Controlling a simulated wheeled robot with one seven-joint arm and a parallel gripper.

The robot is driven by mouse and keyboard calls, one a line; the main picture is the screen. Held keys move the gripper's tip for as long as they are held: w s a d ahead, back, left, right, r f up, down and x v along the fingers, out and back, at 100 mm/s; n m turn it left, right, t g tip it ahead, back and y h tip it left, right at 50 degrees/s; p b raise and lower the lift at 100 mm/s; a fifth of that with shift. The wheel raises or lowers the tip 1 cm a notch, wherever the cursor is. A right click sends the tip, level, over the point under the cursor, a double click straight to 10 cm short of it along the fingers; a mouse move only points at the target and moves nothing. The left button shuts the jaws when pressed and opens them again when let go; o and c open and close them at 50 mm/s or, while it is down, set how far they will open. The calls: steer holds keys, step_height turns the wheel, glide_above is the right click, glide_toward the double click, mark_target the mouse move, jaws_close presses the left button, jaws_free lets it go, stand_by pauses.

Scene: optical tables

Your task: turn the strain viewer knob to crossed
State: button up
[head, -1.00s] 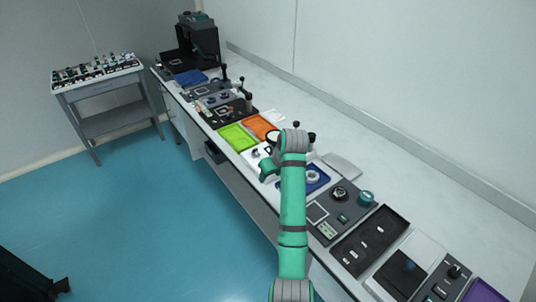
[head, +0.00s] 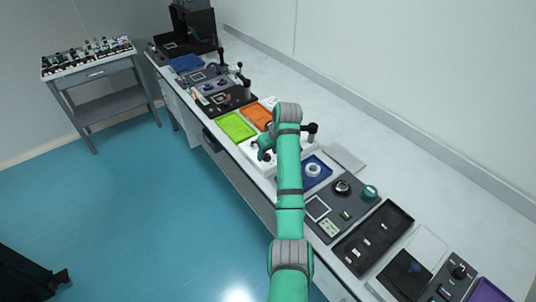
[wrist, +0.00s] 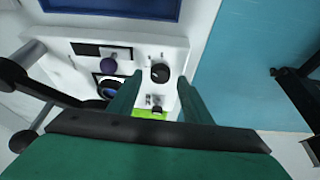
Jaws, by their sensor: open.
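A white panel, which looks like the strain viewer (wrist: 84,31), fills the upper middle of the wrist view. It carries a black knob (wrist: 160,73) with a pale mark, whose setting I cannot read. A dark purple round part (wrist: 108,67) and a dark-framed round lens (wrist: 109,91) are left of the knob. My gripper (wrist: 160,79) is open, its two green fingers on either side of the knob in the picture. I cannot tell how far the tips are from it. In the head view my gripper (head: 265,149) is over the white unit, which my arm partly hides.
A black ball-ended lever (head: 312,129) stands right of my arm. A green tray (head: 235,127) and an orange tray (head: 256,117) lie beyond the unit. A blue tray (head: 320,180) is on the near side. Blue floor (head: 150,215) is clear left of the bench.

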steer(key=shift+x, duration=0.9)
steer(key=c, duration=1.1)
steer(key=shift+o, duration=0.2)
steer(key=shift+r+m, duration=0.1)
steer(key=shift+m, duration=0.2)
steer(key=m, duration=0.1)
steer(key=m+h, duration=0.1)
steer(key=m, duration=0.1)
steer(key=m+t+h, duration=0.1)
steer(key=m, duration=0.1)
steer(key=shift+a, duration=0.3)
steer(key=shift+m+h, duration=0.9)
steer(key=shift+m, duration=1.6)
